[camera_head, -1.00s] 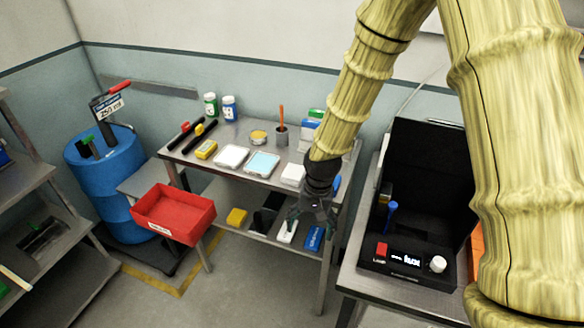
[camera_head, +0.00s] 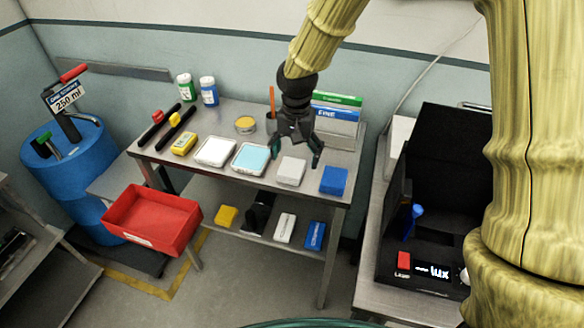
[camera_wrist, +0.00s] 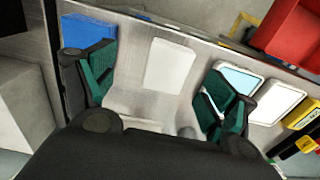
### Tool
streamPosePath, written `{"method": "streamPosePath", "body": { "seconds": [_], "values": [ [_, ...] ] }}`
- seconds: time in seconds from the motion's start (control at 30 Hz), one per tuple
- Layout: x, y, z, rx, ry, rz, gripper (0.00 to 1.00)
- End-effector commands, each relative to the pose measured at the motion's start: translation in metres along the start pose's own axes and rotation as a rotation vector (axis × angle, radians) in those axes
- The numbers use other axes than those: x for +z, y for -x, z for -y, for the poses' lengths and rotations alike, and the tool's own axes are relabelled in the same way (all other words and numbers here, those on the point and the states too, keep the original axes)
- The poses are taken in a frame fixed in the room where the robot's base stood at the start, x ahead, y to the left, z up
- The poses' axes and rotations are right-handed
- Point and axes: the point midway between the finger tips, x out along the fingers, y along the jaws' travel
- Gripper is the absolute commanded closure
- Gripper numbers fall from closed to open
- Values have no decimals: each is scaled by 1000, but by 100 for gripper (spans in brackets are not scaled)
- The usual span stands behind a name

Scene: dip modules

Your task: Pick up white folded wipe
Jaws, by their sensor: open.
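The white folded wipe (camera_head: 291,171) lies flat on the metal table top, between the tray with light blue liquid and a blue folded wipe (camera_head: 333,180). My gripper (camera_head: 297,160) is open and empty above the table, near the white wipe's back edge. In the wrist view the white wipe (camera_wrist: 170,64) shows whole, beyond and between the two spread fingers (camera_wrist: 160,95). The blue wipe (camera_wrist: 88,32) is behind the left finger there. The gripper appears apart from the wipe.
The blue-liquid tray (camera_head: 251,159) and a white tray (camera_head: 215,152) sit left of the wipe. Behind my gripper stand green and blue boxes (camera_head: 337,105) and a cup with an orange stick (camera_head: 271,122). A red bin (camera_head: 150,216) is at the front left.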

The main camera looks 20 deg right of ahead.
Motion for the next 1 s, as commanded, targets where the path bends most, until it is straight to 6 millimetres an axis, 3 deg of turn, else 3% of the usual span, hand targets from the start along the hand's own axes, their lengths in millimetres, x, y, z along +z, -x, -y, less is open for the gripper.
{"method": "streamPosePath", "body": {
  "seconds": [0.13,0.47,0.8,1.0],
  "values": [
    [-9,-15,9,5,3,9,14],
    [-13,-30,11,5,4,10,14],
    [-19,-64,16,7,5,12,14],
    [-19,-70,15,6,4,11,14]
  ]
}}
